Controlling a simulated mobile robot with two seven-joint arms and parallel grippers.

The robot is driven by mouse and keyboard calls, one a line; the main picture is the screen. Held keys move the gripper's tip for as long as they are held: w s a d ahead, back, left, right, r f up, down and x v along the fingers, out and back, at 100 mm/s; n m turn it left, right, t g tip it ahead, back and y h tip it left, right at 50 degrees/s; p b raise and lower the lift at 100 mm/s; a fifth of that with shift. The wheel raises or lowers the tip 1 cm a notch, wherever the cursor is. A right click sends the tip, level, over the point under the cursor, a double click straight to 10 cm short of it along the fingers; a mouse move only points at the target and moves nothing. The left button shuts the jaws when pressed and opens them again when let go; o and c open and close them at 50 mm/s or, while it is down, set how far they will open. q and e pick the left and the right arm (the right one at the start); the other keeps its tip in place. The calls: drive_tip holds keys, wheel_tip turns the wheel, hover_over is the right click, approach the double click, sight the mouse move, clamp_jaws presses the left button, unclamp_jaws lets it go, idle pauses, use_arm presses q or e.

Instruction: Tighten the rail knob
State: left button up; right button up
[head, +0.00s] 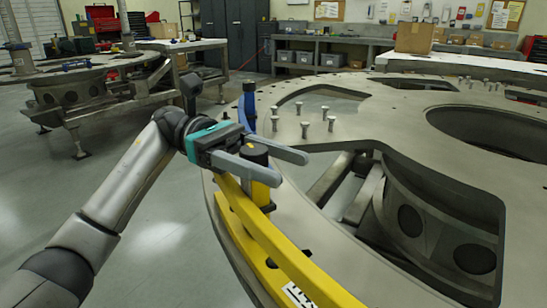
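The rail knob (255,154) is a dark cylinder with a small yellow mark on top. It stands upright near the far end of the yellow rail (262,232), which runs along the near left edge of the grey turret plate (424,180). My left gripper (288,168) reaches in from the left with its two grey fingers parted, one on each side of the knob. The near finger hides part of the knob's side. I cannot tell whether the fingers press on the knob. My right gripper is not in view.
A blue upright piece (249,106) stands just behind the gripper. Several bolts (305,129) stick up from the plate to the right. The plate has large openings. Another turret plate on a stand (75,85) is at the back left, with clear floor between.

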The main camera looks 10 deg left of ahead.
use_arm(q)
drive_tip(key=shift+o, duration=1.1)
drive_tip(key=shift+r, duration=0.1)
drive_tip(key=shift+w+a+r, duration=0.1)
drive_tip(key=shift+a, duration=0.05)
drive_tip(key=shift+w+a, duration=0.15)
drive_tip(key=shift+a, duration=0.1)
drive_tip(key=p+v, duration=0.1)
drive_tip(key=v, duration=0.9)
drive_tip(key=shift+w+a, duration=0.15)
drive_tip(key=shift+a, duration=0.45)
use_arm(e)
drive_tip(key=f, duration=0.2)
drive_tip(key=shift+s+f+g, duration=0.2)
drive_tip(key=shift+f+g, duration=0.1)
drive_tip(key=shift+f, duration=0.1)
